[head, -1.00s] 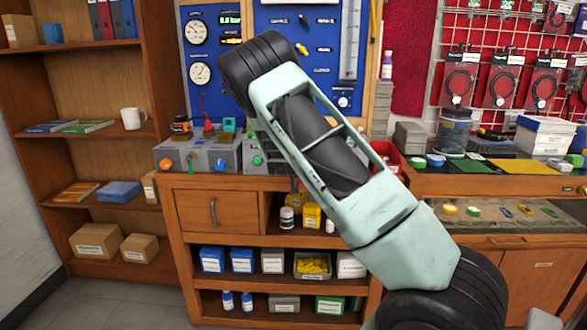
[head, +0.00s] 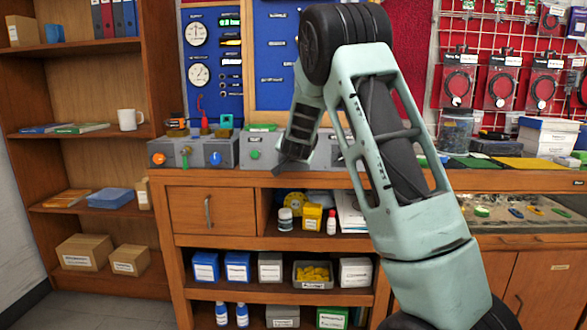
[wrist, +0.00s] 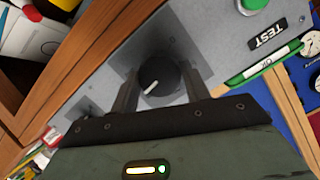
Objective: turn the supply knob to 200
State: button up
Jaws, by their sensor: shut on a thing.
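A round black knob (wrist: 155,72) with a short white pointer mark is on a grey box face in the wrist view. The pointer lies toward the lower left of that picture. No scale numbers are readable around it. My gripper (wrist: 160,86) has one finger on each side of the knob and is shut on it. In the head view my gripper (head: 291,164) is at the front of the grey boxes on the bench, right of a green button (head: 255,154). The knob is hidden there behind my gripper.
The wrist view shows the green button (wrist: 252,4) and a TEST label (wrist: 266,35) beside the knob. Grey boxes with an orange knob (head: 159,159) and a blue knob (head: 215,159) stand to the left. A blue gauge panel (head: 215,70) rises behind.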

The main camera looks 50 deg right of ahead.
jog(key=m+b, duration=0.2)
jog(key=b, duration=0.1)
jog(key=f+m+t+b, duration=0.1)
jog(key=b, duration=0.3)
jog(key=shift+s+m, duration=0.1)
jog(key=shift+m, duration=0.3)
jog(key=m+b, duration=0.2)
jog(key=b, duration=0.2)
jog(key=shift+r+m+t, duration=0.15)
jog(key=shift+m+t, duration=0.15)
jog(key=shift+r, duration=0.1)
jog(key=o, duration=1)
jog(key=shift+r, duration=0.1)
